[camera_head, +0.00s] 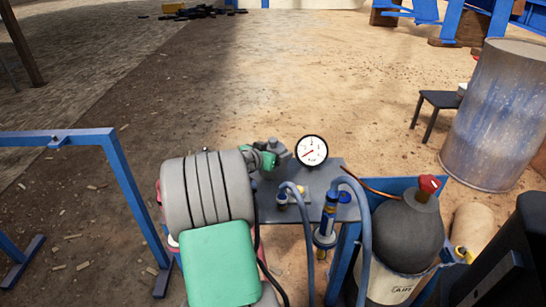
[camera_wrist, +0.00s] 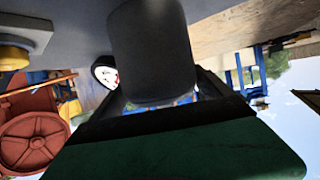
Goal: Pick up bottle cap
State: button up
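A red cap-like piece (camera_head: 429,184) sits on top of a dark grey gas bottle (camera_head: 405,236), which has a pale band marked "AIR". The bottle stands upright at the lower right of the head view, and the red piece looks seated on its neck. Black parts at the lower right edge of the head view look like my arm, right of the bottle and apart from the red piece. Dark shapes fill the middle of the wrist view. I cannot make out separate fingertips or any held thing.
A pressure gauge (camera_head: 312,151) and blue hoses stand on a grey plate (camera_head: 350,212) left of the bottle. A grey motor (camera_head: 208,187) with a green box (camera_head: 219,263) is further left. A blue frame (camera_head: 110,150) and a rusty drum (camera_head: 495,115) flank open ground. The wrist view shows a red wheel (camera_wrist: 35,142).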

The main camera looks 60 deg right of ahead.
jog(key=c, duration=1)
jog(key=shift+c, duration=0.8)
jog(key=shift+r, duration=0.15)
